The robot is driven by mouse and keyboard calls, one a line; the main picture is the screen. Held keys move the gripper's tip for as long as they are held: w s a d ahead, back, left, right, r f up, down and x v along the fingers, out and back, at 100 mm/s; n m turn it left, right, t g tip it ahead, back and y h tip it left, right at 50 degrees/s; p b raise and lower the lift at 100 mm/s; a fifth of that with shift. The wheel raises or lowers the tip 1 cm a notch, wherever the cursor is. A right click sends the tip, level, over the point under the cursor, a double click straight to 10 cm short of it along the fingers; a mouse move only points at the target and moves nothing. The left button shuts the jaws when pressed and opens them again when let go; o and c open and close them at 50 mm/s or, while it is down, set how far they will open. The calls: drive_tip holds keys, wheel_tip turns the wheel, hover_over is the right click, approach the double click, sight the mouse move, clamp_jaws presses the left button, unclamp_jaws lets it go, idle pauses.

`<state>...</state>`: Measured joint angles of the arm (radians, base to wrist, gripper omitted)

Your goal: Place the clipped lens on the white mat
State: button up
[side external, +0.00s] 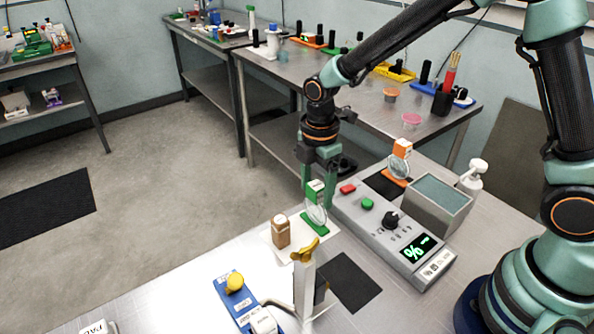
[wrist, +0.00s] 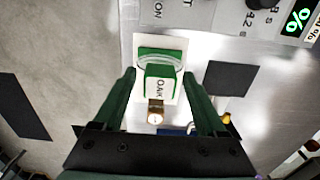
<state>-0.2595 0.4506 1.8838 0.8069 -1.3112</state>
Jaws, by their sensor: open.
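The green clipped lens (side external: 316,211) stands upright at the right part of the white mat (side external: 292,249). In the wrist view, its labelled green block (wrist: 161,82) is seen from above, with the round lens partly hidden behind it and the white mat (wrist: 177,42) beneath. My gripper (side external: 317,190) is open, its fingers on either side of the clip's upper block. In the wrist view, my gripper (wrist: 159,76) shows gaps between the fingers and the block. A second clipped lens, orange (side external: 398,163), stands at the grey device.
A brown bottle (side external: 281,231) stands on the mat beside the green clip. A yellow-topped white stand (side external: 304,278), a black mat (side external: 352,282) and a blue tray (side external: 240,302) are in front. The grey control box (side external: 395,232) lies to the right.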

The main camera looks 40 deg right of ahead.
wheel_tip(320, 180, up, 11)
drive_tip(key=s+d+r+m+t, duration=0.5)
drive_tip(key=s+d+m, duration=0.5)
drive_tip(key=m, duration=0.8)
drive_tip(key=shift+s+d+r+t, duration=0.25)
drive_tip(key=shift+s+r+t, duration=0.05)
drive_tip(key=shift+s+r, duration=0.2)
idle(0.5)
